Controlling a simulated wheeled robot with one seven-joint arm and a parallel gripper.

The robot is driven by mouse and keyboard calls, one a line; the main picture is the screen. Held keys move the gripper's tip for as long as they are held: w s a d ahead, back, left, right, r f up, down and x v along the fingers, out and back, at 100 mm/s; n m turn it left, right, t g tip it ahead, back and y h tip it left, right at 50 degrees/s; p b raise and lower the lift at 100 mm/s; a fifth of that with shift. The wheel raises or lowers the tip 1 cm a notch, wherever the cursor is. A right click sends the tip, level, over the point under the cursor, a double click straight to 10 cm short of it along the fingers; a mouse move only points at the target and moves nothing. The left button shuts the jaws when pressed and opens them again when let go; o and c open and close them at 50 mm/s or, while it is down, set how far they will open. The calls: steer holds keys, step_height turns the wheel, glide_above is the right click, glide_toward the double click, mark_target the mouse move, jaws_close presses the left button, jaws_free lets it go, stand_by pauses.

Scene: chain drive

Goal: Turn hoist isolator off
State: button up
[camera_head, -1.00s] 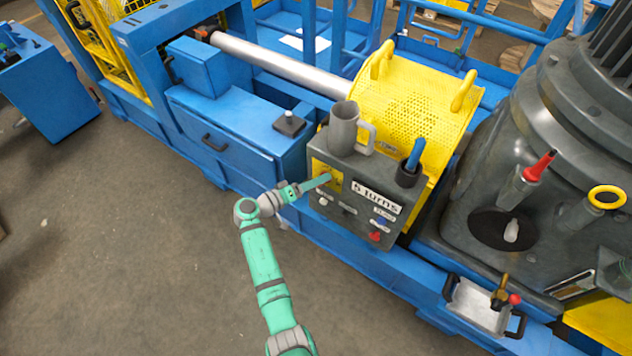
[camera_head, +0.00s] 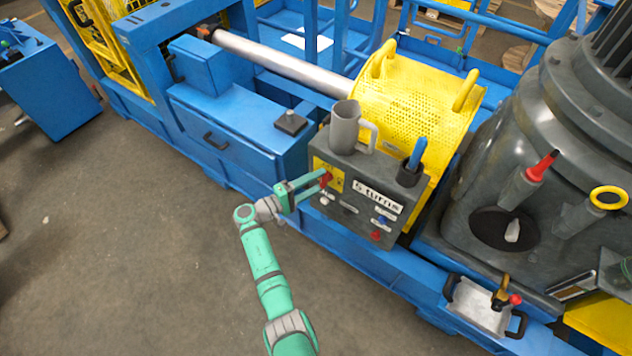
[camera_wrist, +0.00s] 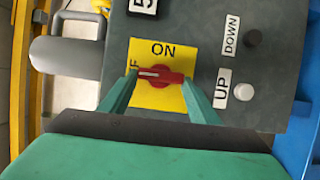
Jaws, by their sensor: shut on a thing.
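The hoist isolator is a red rotary knob (camera_wrist: 160,75) on a yellow plate (camera_wrist: 177,98) on the grey control box; it also shows in the head view (camera_head: 326,177). In the wrist view its bar lies level, and its white mark points left, toward a partly hidden label ending in F. The ON label (camera_wrist: 163,48) is above it. My gripper (camera_wrist: 159,78) has one finger at each end of the knob's bar and is shut on it. It also shows at the box front in the head view (camera_head: 324,181).
A grey mug (camera_head: 344,128) and a black cup with a blue tool (camera_head: 410,172) stand on the box. UP (camera_wrist: 243,92) and DOWN (camera_wrist: 253,37) buttons sit beside the plate. A yellow perforated drum guard (camera_head: 410,105) is behind. The floor in front is clear.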

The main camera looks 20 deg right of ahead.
steer(key=shift+d, duration=0.1)
stand_by(0.3)
steer(key=o, duration=1)
steer(key=shift+o, duration=0.2)
steer(key=v, duration=1.1)
